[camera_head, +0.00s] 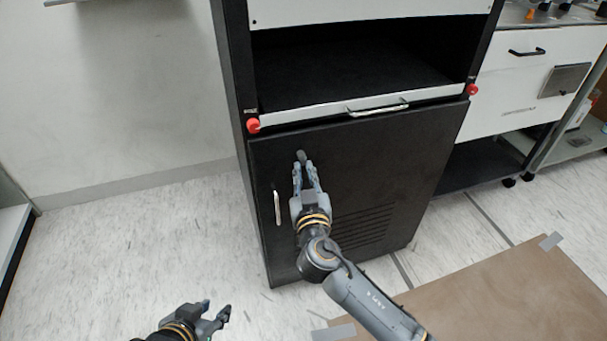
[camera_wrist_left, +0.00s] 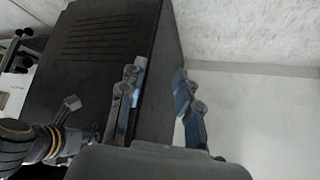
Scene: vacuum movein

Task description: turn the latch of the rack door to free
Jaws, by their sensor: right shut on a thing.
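The black rack door (camera_head: 350,160) is closed on the lower part of the rack. The latch (camera_head: 301,156) is a small grey knob near the top left of the door. My right gripper (camera_head: 305,171) reaches up to it and is shut on it; the fingers partly hide it. A silver door handle (camera_head: 277,207) stands upright on the door's left side, left of my right gripper. My left gripper (camera_head: 217,314) is open and empty, low in front of the rack. Its open fingers also show in the left wrist view (camera_wrist_left: 157,90), with the rack behind.
Above the door is an open shelf bay with a white front strip (camera_head: 320,112), a handle and two red knobs (camera_head: 253,125). A white drawer cabinet (camera_head: 530,90) stands at the right. A brown mat (camera_head: 510,295) lies front right. Floor at the left is clear.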

